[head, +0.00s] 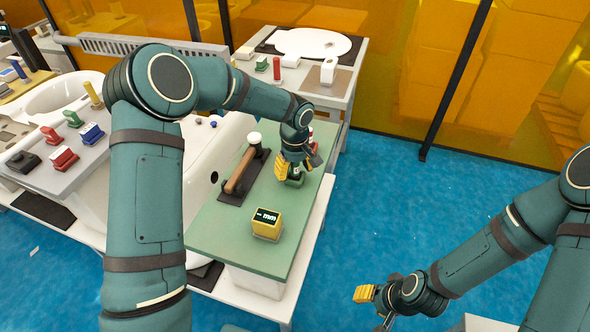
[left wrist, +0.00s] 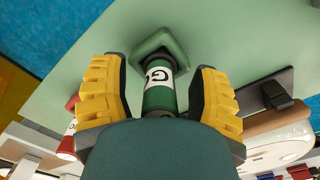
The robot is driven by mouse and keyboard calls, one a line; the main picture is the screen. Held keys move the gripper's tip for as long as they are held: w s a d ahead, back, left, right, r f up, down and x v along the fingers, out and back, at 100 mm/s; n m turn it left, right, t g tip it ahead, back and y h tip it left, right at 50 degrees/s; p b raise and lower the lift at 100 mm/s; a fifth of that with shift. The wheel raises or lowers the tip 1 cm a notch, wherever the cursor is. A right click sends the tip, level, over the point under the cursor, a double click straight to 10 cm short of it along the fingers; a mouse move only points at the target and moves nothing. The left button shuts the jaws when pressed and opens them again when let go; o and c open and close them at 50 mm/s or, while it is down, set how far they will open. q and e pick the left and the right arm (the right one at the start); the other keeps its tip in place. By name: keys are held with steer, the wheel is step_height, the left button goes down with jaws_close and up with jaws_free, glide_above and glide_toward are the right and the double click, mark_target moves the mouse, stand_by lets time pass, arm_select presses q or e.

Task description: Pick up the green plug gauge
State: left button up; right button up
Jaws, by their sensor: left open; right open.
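The green plug gauge (left wrist: 158,98) stands on the green mat in the left wrist view. It has a green cylinder, a white band with dark letters and a wide green base. My left gripper (left wrist: 160,72) is open, with one yellow-padded finger on each side of the gauge and gaps visible between. In the head view, my left gripper (head: 297,166) is low over the right side of the green mat, and the gauge (head: 296,180) is mostly hidden under it. My right gripper (head: 374,306) is open and empty over the blue floor.
The green mat (head: 225,240) also holds a yellow display box (head: 267,222) and a dark plate with a brown handle (head: 240,172). A red object (left wrist: 68,140) is close beside the left gripper. A side table (head: 55,175) holds red, green and blue items.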

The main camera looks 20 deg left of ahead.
arm_select(q)
jaws_close()
